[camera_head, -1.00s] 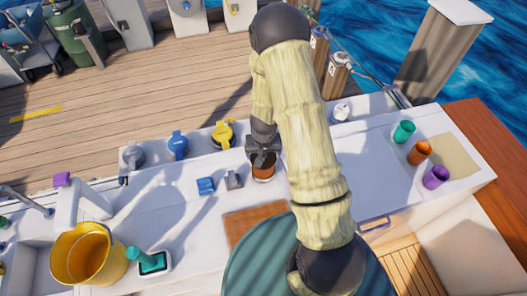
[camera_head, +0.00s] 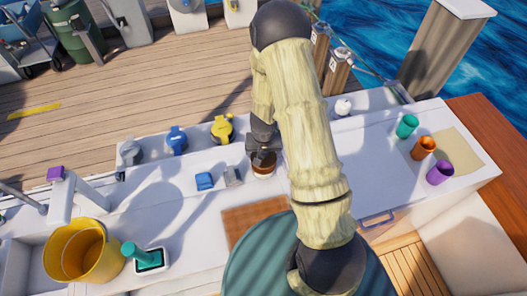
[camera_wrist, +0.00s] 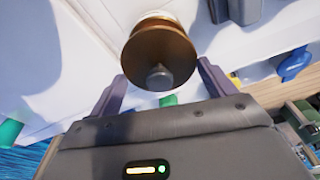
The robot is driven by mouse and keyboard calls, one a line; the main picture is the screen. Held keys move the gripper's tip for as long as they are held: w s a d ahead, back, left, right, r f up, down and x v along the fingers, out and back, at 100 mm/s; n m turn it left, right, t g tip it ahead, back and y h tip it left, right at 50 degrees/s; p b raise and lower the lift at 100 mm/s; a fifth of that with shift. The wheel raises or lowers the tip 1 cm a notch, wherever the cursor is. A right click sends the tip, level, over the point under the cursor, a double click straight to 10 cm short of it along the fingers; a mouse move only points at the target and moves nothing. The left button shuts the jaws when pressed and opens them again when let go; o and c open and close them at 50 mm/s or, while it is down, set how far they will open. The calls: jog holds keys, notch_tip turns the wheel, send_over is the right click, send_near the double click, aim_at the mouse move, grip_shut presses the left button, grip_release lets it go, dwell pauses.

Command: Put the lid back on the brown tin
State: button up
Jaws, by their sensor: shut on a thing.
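The brown tin (camera_head: 263,172) stands on the white counter, beneath my gripper (camera_head: 262,155) in the head view. In the wrist view, the round brown lid (camera_wrist: 165,45) faces the camera, with a dark knob (camera_wrist: 158,76) in its middle. A pale and golden edge shows behind the lid. My gripper (camera_wrist: 162,70) has one finger on each side of the lid and is shut on it. The lid is over the tin, but I cannot tell whether it is fully seated. My wrist hides much of the tin's top in the head view.
A blue block (camera_head: 204,181) and a grey block (camera_head: 232,176) stand left of the tin. Blue (camera_head: 176,140) and yellow (camera_head: 222,129) fittings are behind it. A yellow bucket (camera_head: 60,255) is far left. Teal (camera_head: 407,126), orange (camera_head: 423,148) and purple (camera_head: 440,173) cups stand right.

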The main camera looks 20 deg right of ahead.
aim_at(264, 158)
jog(key=shift+f+b, duration=1.25)
jog(key=shift+f, duration=0.45)
dwell(1.5)
jog(key=o, duration=0.9)
jog(key=shift+c, duration=0.2)
jog(key=shift+r, duration=0.1)
jog(key=shift+r+p, duration=3.3)
jog(key=shift+r, duration=0.1)
grip_shut()
